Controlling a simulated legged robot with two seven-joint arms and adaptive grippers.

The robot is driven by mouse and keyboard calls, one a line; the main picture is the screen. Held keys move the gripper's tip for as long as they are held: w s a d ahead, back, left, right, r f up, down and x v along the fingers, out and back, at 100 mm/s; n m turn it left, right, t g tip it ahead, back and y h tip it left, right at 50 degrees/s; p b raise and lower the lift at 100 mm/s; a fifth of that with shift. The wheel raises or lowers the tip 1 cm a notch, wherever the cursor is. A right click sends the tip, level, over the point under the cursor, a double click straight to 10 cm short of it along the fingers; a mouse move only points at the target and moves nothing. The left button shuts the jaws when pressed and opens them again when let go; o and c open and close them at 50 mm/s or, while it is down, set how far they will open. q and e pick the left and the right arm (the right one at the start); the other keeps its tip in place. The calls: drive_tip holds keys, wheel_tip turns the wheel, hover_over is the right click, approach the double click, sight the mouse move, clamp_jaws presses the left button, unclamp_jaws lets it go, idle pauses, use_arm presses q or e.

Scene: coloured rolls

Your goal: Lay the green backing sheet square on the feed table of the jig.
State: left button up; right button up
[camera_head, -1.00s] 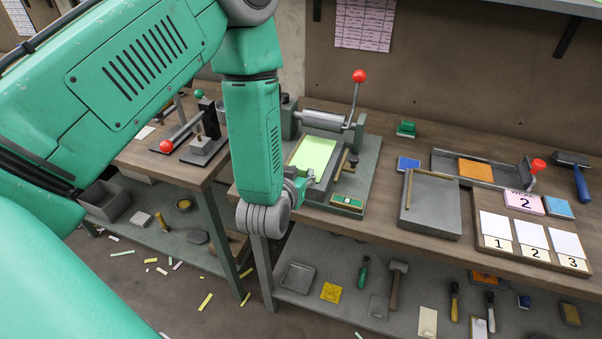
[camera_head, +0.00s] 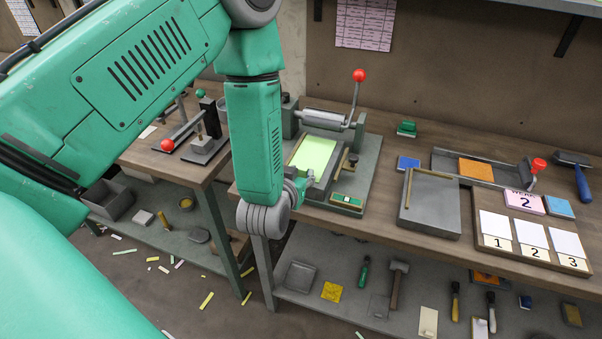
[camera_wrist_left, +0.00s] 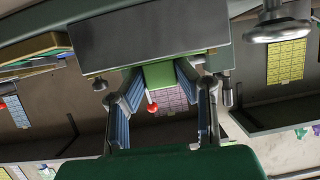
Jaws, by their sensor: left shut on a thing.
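The light green backing sheet (camera_head: 314,153) lies over the grey feed table of the jig (camera_head: 325,188), in front of its roller (camera_head: 325,119). My left gripper (camera_head: 303,184) is at the sheet's near left corner and is shut on it. The wrist hides the fingertips and that corner, so I cannot tell whether the sheet rests fully flat. In the left wrist view the blue-padded fingers (camera_wrist_left: 165,92) stand either side of a green piece (camera_wrist_left: 158,74). My right gripper is not in view.
The crank with a red knob (camera_head: 359,75) rises behind the sheet. A grey tray (camera_head: 430,212) and a numbered card board (camera_head: 530,258) stand to the right. Bare wood lies between jig and tray.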

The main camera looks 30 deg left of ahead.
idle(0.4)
use_arm(q)
drive_tip(key=o, duration=1)
drive_tip(key=shift+s, duration=0.1)
drive_tip(key=shift+v, duration=2.85)
drive_tip(key=shift+f, duration=0.15)
drive_tip(key=s+d+f+m+g+h+b, duration=0.1)
drive_tip(key=s+f+g+b, duration=0.2)
drive_tip(key=f, duration=0.4)
drive_tip(key=s+d+f+m+g+h+b, duration=0.1)
drive_tip(key=s+f+g+h, duration=0.1)
drive_tip(key=s+f, duration=0.45)
drive_tip(key=s+f+g+b, duration=0.2)
drive_tip(key=s+f+g, duration=0.1)
drive_tip(key=s+f, duration=0.2)
drive_tip(key=s+f+m+g+b, duration=0.1)
drive_tip(key=s+f+g, duration=0.3)
drive_tip(key=s, duration=0.6)
drive_tip(key=shift+f+m+h+b, duration=0.3)
drive_tip(key=shift+f+h+b, duration=0.15)
drive_tip(key=shift+f, duration=0.35)
